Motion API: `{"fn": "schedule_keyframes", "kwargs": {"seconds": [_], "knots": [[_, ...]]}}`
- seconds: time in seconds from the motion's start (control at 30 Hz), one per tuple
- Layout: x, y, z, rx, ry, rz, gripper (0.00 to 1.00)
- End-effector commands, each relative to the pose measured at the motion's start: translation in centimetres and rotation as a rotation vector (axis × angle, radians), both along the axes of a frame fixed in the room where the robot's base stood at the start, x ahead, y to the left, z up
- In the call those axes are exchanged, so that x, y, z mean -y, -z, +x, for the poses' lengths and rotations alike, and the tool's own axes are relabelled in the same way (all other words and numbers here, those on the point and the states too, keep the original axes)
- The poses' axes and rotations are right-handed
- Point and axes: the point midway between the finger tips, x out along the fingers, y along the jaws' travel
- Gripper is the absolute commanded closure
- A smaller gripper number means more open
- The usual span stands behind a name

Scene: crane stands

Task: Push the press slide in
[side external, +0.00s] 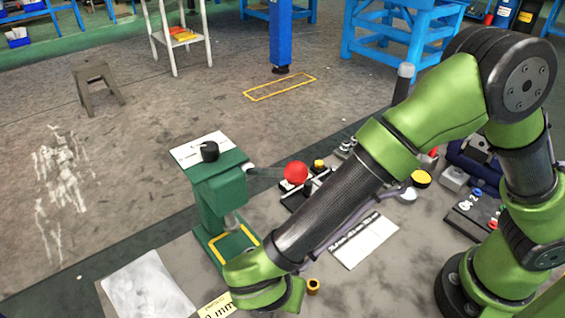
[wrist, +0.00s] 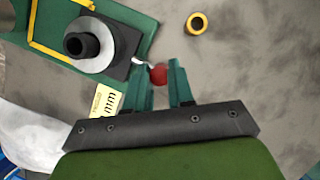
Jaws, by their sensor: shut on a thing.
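The green press (side external: 222,190) stands on the bench in the side view, with a yellow outline on its base. In the wrist view, a dark block, seemingly the press slide (wrist: 122,67), sits at the edge of the green base (wrist: 140,25) and carries a pale disc with a black cylinder. A bent silver rod runs from it to a small red knob (wrist: 158,75). My gripper (wrist: 163,80) is shut on this red knob, one green finger on each side. In the side view my wrist hides the fingers and the slide.
A lever with a red ball (side external: 296,172) sticks out from the press to the right. A yellow-rimmed cup (side external: 313,287) stands near my wrist. A yellow card (side external: 217,306) and white paper (side external: 147,285) lie on the bench at front left. Several small parts and a printed sheet (side external: 362,239) lie right.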

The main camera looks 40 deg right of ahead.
Motion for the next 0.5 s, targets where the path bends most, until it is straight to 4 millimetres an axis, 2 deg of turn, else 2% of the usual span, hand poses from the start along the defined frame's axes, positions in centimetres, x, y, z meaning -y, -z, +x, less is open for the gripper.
{"fn": "schedule_keyframes", "kwargs": {"seconds": [0.3,0.5], "knots": [[-0.1,0.0,6.3,0.003,0.001,0.004,1.0],[-0.1,-0.1,8.0,0.003,-0.003,0.003,1.0]]}}
